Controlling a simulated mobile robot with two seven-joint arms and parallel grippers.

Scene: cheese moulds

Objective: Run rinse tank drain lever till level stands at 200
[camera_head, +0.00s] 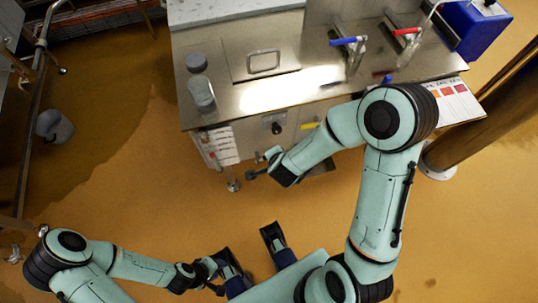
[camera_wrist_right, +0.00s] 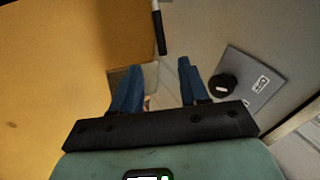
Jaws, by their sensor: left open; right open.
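The steel sink unit (camera_head: 300,100) has a blue-handled tap (camera_head: 346,41) and a red-handled tap (camera_head: 407,31) on top. Its front carries a black knob (camera_head: 276,128) and a small yellow handle (camera_head: 310,126). Which part is the drain lever I cannot tell, and no level is readable. My left gripper (camera_head: 254,253) is open and empty over the floor in front. My right gripper (camera_head: 262,166) is near the unit's front, partly hidden by its forearm. In the right wrist view its blue fingers (camera_wrist_right: 158,85) are apart, with a black knob (camera_wrist_right: 222,87) on a labelled plate beyond them.
Clear jars (camera_head: 200,92) and a lid with a handle (camera_head: 264,61) are on the worktop. A blue box (camera_head: 474,26) stands at the top right, above a brown post (camera_head: 470,130). A grey bucket (camera_head: 54,126) lies on the left. The floor between is clear.

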